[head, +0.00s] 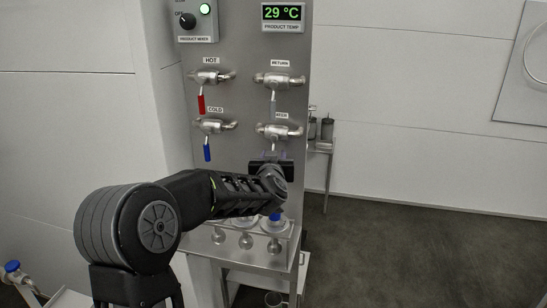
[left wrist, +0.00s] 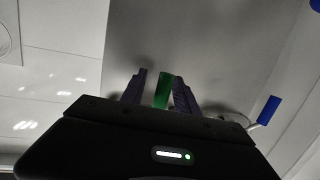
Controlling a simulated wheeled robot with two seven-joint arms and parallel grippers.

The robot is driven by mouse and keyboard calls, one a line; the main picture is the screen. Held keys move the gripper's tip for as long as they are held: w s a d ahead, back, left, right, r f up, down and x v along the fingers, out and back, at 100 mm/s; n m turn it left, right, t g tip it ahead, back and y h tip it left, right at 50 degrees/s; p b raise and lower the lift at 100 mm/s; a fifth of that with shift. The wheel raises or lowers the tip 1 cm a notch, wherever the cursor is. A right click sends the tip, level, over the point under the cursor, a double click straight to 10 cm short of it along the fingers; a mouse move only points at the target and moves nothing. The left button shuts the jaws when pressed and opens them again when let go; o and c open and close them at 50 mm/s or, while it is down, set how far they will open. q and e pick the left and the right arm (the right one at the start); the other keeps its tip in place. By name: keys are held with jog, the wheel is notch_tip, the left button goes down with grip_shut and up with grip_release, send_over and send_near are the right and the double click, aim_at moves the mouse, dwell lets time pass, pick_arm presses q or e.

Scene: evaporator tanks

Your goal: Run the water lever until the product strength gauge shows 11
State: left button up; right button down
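The lower right valve (head: 279,130) on the steel panel has a small label that I cannot read clearly. My left gripper (head: 273,156) is just below it and hides its handle in the head view. In the left wrist view, a green lever handle (left wrist: 162,92) stands between the two fingers of my left gripper (left wrist: 157,77). The fingers are apart, with a gap on the left of the handle and the right finger close beside it. The product strength gauge is not in view. My right gripper is not in view.
The red HOT lever (head: 201,104), blue COLD lever (head: 207,152) and RETURN valve (head: 273,79) are nearby. The blue lever also shows in the left wrist view (left wrist: 269,110). A product temperature display (head: 283,13) reads 29 °C. A steel shelf (head: 262,257) lies below.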

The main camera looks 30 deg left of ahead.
pick_arm(q)
jog(key=v, duration=0.7)
jog(key=shift+s+d+b, duration=0.2)
jog(key=shift+s+b, duration=0.15)
jog(key=shift+b, duration=0.1)
